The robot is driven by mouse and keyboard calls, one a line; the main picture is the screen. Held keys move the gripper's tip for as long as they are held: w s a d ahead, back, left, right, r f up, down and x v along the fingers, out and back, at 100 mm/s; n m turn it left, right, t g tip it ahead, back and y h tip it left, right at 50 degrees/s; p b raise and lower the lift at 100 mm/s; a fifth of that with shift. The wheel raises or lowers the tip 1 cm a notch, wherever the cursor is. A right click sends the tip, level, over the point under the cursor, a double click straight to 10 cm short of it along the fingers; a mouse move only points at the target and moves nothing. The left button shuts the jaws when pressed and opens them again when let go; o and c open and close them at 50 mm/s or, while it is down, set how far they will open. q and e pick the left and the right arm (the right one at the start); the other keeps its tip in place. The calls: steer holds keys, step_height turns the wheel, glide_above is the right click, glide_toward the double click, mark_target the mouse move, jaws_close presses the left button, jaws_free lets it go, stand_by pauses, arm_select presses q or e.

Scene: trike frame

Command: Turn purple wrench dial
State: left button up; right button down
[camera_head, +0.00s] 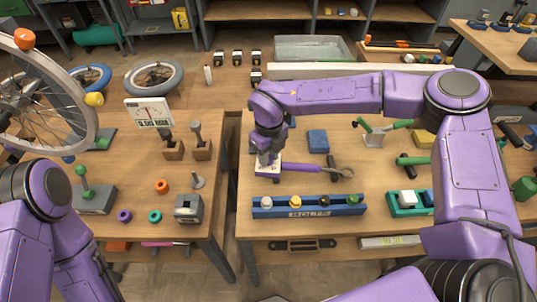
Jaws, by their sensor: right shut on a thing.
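The purple wrench (302,168) lies level over the right wooden table, its purple handle at the left and its dark, open-ended head pointing right. A dial on it is too small to make out. My right gripper (268,172) comes down from above and is shut on the left end of the purple handle. The gripper hides that end. My left arm is at the lower left edge, and its gripper is out of view.
A blue bolt rack (308,207) stands in front of the wrench. A blue block (317,141) lies behind it. A green-handled tool (382,131) and a green tray (408,203) are to the right. A gap separates the right table from the left table (120,150).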

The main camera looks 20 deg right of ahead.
steer(key=c, duration=0.8)
jaws_free()
step_height(320, 180, up, 11)
steer(key=b, duration=0.1)
steer(key=shift+f+b, duration=0.2)
steer(key=shift+b, duration=0.1)
